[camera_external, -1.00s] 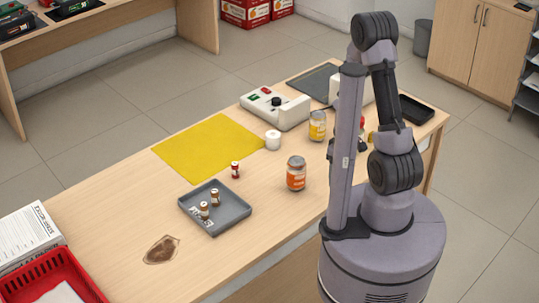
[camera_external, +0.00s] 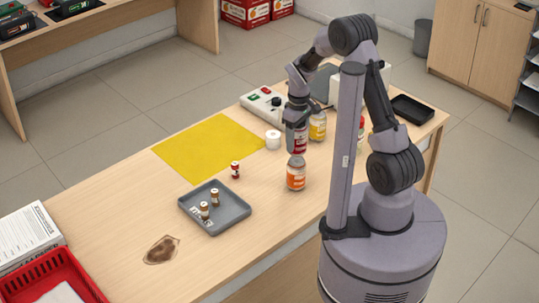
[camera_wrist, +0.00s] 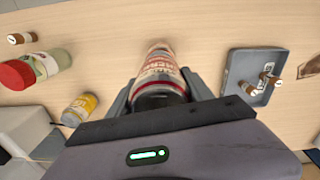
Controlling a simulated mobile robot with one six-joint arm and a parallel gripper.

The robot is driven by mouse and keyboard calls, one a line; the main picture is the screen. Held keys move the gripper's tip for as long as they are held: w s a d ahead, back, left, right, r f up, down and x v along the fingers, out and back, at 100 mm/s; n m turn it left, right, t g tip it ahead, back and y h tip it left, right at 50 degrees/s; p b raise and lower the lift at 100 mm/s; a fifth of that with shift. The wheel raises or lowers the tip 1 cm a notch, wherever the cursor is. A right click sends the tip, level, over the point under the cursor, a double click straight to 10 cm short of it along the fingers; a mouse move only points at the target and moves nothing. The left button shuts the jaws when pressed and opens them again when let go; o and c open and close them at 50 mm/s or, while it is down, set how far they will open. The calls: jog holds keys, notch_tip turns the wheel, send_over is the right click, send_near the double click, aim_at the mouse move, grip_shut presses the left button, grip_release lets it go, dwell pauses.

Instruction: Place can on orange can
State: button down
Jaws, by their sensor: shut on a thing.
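My gripper (camera_external: 297,124) is shut on a can with a red and white label (camera_external: 298,143). In the wrist view the held can (camera_wrist: 160,78) stands out between the fingers. The orange can (camera_external: 296,177) stands upright on the counter, directly below the held can in the external view. The held can's bottom meets the orange can's top in the picture; I cannot tell whether they touch. In the wrist view I cannot make out the orange can behind the held one.
A yellow-labelled jar (camera_external: 317,127) stands close behind. A grey tray (camera_external: 233,217) with small vials lies to the left on the counter (camera_external: 110,220). A yellow mat (camera_external: 205,148) and a white device (camera_external: 275,106) lie further back. A red-capped jar (camera_wrist: 30,70) stands left in the wrist view.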

aim_at(297, 146)
notch_tip(297, 146, down, 3)
jog(key=shift+f+b, duration=0.1)
jog(key=shift+b, duration=0.35)
jog(key=shift+s+r, duration=0.1)
jog(key=shift+r, duration=0.1)
jog(key=shift+f, duration=0.15)
jog(key=shift+c, duration=2.1)
grip_release()
jog(key=shift+d, duration=0.1)
